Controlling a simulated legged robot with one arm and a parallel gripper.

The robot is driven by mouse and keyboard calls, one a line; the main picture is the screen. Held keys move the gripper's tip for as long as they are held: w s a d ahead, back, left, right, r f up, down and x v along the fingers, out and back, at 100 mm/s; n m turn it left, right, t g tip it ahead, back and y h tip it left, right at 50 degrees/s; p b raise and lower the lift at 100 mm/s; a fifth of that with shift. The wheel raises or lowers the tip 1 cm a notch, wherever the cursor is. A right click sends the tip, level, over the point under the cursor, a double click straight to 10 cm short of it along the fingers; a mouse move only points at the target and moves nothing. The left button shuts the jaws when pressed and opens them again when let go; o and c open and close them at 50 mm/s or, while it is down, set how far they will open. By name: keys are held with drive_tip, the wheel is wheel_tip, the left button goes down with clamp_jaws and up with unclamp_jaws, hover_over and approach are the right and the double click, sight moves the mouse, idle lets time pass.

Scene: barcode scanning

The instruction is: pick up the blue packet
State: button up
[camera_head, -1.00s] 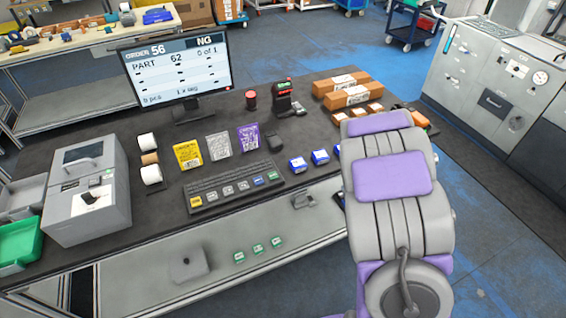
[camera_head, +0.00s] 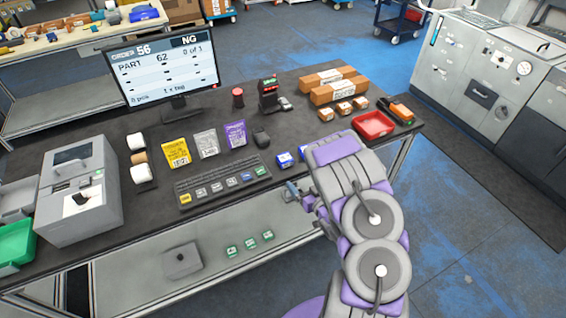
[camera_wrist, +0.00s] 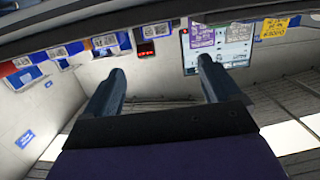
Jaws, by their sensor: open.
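Two small blue-and-white packets (camera_head: 284,160) lie on the dark bench top, right of the keyboard; the second (camera_head: 305,153) is close to my arm and partly covered by it. My gripper (camera_wrist: 160,78) is open, with nothing between its two fingers in the wrist view. In the head view my arm hides most of the gripper; a finger shows just off the bench's front edge, below the blue packets. Blue-and-white items (camera_wrist: 25,75) show at the left of the wrist view, but I cannot tell whether they are the same packets.
Upright yellow (camera_head: 176,153), silver (camera_head: 206,144) and purple (camera_head: 236,135) packets stand behind the keyboard (camera_head: 222,181). A black scanner stand (camera_head: 268,96), a red tray (camera_head: 373,125) and cardboard boxes (camera_head: 333,91) are farther back. The bench's front edge is close to my gripper.

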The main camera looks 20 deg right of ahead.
sight(288, 162)
drive_tip(key=w, duration=0.3)
drive_tip(key=w+f+b, duration=0.1)
drive_tip(key=w, duration=0.2)
drive_tip(key=w+b, duration=0.1)
drive_tip(key=w, duration=0.2)
drive_tip(key=shift+w+a+f, duration=0.1)
drive_tip(key=shift+w+f, duration=0.15)
drive_tip(key=shift+w, duration=0.05)
drive_tip(key=shift+w+f+b, duration=0.2)
drive_tip(key=shift+w+b, duration=0.1)
drive_tip(key=shift+w, duration=0.7)
drive_tip(key=shift+w+f+b, duration=0.25)
drive_tip(key=shift+w, duration=0.8)
drive_tip(key=shift+w+f+b, duration=0.2)
drive_tip(key=shift+w+b, duration=0.1)
drive_tip(key=shift+w, duration=0.7)
drive_tip(key=c, duration=1.2)
drive_tip(key=shift+r, duration=0.1)
